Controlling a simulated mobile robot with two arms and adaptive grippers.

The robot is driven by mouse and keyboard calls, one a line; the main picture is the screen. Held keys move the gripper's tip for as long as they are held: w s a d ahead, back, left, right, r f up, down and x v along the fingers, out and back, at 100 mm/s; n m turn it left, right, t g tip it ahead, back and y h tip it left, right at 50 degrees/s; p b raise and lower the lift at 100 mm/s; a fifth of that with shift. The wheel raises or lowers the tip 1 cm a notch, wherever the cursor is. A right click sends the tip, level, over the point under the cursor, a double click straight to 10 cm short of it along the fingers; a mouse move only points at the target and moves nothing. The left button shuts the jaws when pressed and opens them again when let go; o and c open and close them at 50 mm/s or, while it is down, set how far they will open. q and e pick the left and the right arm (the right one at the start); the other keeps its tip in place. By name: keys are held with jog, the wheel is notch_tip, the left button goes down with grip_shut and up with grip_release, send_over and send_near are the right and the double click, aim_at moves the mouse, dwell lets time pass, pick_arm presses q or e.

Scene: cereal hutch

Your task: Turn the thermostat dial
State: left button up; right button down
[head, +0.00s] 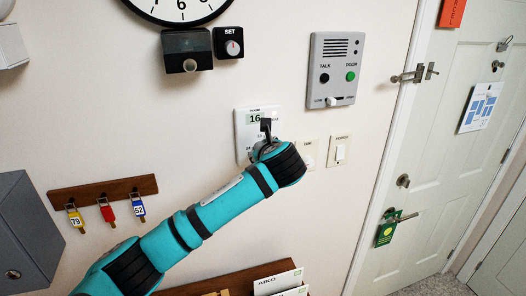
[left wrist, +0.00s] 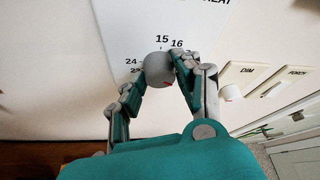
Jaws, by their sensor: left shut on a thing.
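The white thermostat (head: 243,140) is on the wall, with a small greenish display reading 16. Its round grey dial (left wrist: 158,67) shows in the left wrist view, with 15 and 16 printed above it and 24 to its left. A small red mark shows on the dial's lower right. My left gripper (left wrist: 160,78) is shut on the dial, one finger on each side. In the head view my left gripper (head: 266,133) covers the dial and the thermostat's right part. My right gripper is not in view.
A DIM knob plate (head: 309,154) and a switch plate (head: 340,150) sit just right of the thermostat. A grey intercom panel (head: 335,70) and a black SET knob box (head: 229,42) are above. A key rack (head: 104,193) hangs lower left.

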pick_arm(q)
jog(key=shift+f, duration=0.1)
dwell(0.3)
jog(key=o, duration=1.1)
jog(key=shift+o, duration=0.2)
jog(key=v, duration=1.2)
jog(key=shift+f, duration=0.1)
